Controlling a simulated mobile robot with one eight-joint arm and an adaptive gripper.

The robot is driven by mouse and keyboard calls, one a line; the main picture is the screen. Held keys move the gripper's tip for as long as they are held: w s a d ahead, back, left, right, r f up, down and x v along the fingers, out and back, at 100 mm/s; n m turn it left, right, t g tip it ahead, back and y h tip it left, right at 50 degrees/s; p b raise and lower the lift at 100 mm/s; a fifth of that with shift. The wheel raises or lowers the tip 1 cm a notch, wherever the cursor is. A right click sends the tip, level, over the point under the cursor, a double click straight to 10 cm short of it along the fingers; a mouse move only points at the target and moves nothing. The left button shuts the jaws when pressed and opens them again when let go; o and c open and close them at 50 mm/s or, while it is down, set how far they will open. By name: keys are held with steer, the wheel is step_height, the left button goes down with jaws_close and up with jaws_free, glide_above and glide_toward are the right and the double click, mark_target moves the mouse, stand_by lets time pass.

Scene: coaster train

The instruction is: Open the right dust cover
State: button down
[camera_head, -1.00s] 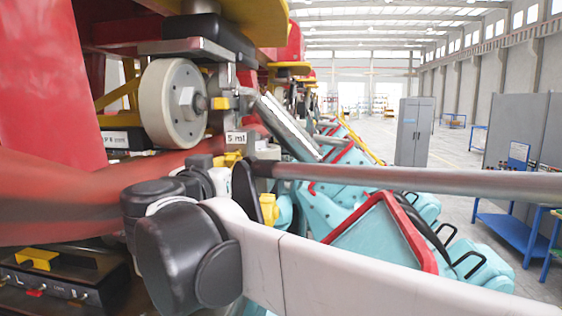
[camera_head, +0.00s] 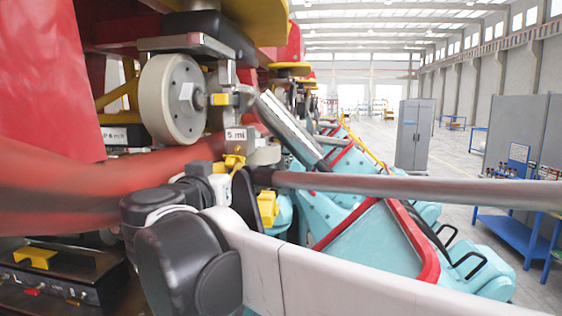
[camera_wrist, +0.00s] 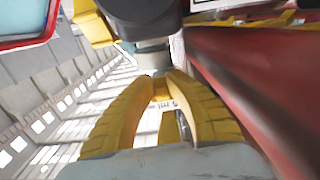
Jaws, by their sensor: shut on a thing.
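My gripper (camera_wrist: 165,82) shows in the wrist view as two thick yellow fingers that curve together at their tips. The tips are shut at a grey cylindrical part (camera_wrist: 153,58), which I take to be the dust cover; its hinge or opening edge is not clear. In the head view my gripper (camera_head: 234,162) is small and yellow, below the white "5 mi" label (camera_head: 236,134). It is beside a pale grey round part (camera_head: 264,154). My own arm hides much of what lies behind and below.
A large pale wheel (camera_head: 173,100) with a grey hub is just up and left of my gripper. A red rail (camera_head: 70,190) runs along the left. Turquoise seats (camera_head: 370,240) with red edges and a grey bar (camera_head: 400,183) are at the right.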

steer(key=shift+f, duration=0.2)
steer(key=shift+w+f+b, duration=0.15)
steer(key=shift+f+b, duration=0.25)
steer(key=shift+f, duration=0.15)
stand_by(0.4)
steer(key=shift+w+f+b, duration=0.25)
steer(key=shift+f+b, duration=0.15)
steer(key=shift+f, duration=0.1)
steer(key=c, duration=1.7)
jaws_free()
steer(key=shift+r, duration=0.1)
